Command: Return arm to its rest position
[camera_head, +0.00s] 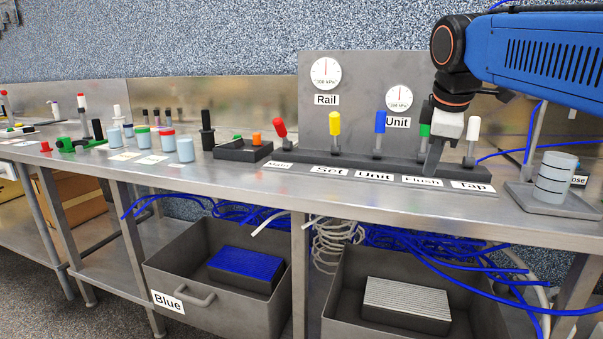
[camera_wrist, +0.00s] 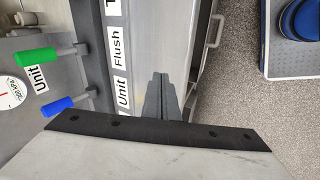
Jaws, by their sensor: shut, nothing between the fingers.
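My blue arm (camera_head: 540,55) reaches in from the upper right in the head view. My gripper (camera_head: 431,168) points down in front of the valve row, with its fingers together and nothing between them. It partly hides the green valve handle (camera_head: 425,117), above the Flush label (camera_head: 422,181). In the wrist view the closed fingers (camera_wrist: 160,88) show over the bench edge, beside the Unit and Flush labels. The green handle (camera_wrist: 36,56) and blue handle (camera_wrist: 57,106) show at the left there. I cannot tell whether the gripper touches a handle.
The valve row also has red (camera_head: 280,128), yellow (camera_head: 335,123), blue (camera_head: 381,122) and white (camera_head: 473,128) handles close by. A grey panel (camera_head: 362,75) with two gauges stands behind. A stacked grey cylinder (camera_head: 555,178) stands at right. Blue tubing (camera_head: 400,237) hangs below the bench over open bins (camera_head: 205,285).

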